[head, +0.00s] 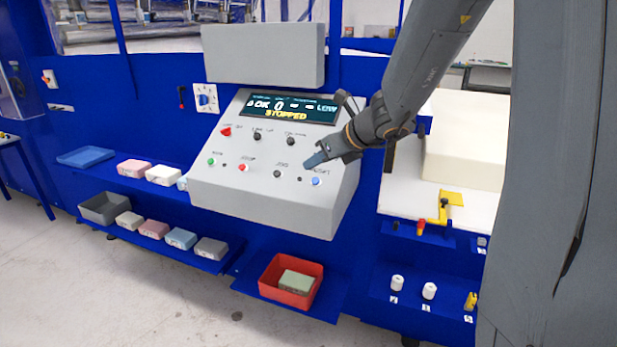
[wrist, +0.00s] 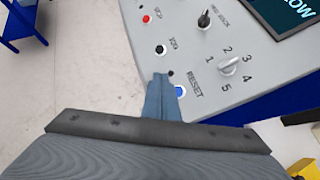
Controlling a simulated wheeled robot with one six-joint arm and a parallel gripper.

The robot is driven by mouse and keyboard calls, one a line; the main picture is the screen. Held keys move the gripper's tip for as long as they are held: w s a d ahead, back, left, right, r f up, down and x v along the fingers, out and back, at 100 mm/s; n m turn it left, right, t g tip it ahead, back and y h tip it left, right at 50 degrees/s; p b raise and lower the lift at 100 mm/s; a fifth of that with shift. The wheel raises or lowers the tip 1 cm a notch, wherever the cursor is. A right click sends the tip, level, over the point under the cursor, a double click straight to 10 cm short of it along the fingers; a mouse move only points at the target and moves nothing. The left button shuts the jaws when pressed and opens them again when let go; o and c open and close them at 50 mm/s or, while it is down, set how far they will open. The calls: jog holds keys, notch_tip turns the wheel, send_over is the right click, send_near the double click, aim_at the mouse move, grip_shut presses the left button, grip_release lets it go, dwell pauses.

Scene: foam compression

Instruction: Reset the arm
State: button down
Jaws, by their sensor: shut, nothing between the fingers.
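My gripper (head: 318,160) is in front of the sloped grey control panel (head: 240,195), over its lower right part. Its fingers are shut with nothing between them. The wrist view shows the shut fingertips (wrist: 161,78) close to the panel, between the black jog button (wrist: 161,49) and the blue reset button (wrist: 180,92). The fingers partly cover the blue button there. In the head view the blue button (head: 316,181) shows just below the fingertips. I cannot tell whether the fingertips touch the panel. The display (head: 287,107) reads "STOPPED" in yellow.
A red button (head: 243,168) and a green button (head: 211,161) sit left on the panel. Foam blocks line blue shelves at left. A red bin (head: 272,292) holds a greenish block below. A large white foam block (head: 463,150) lies right, behind my arm.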

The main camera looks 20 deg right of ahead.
jog(key=s+f+n+g+h+b, duration=0.2)
jog(key=s+f+n+g, duration=0.1)
jog(key=s+f+n, duration=0.5)
jog(key=s+f+n+g+h+b, duration=0.2)
jog(key=s+f+n, duration=0.7)
jog(key=s+n, duration=0.6)
jog(key=n+g+h, duration=0.1)
jog(key=n+g, duration=0.1)
jog(key=n, duration=0.5)
jog(key=shift+s+a+f+b, duration=0.2)
jog(key=shift+a+f+b, duration=0.1)
jog(key=shift+b, duration=0.1)
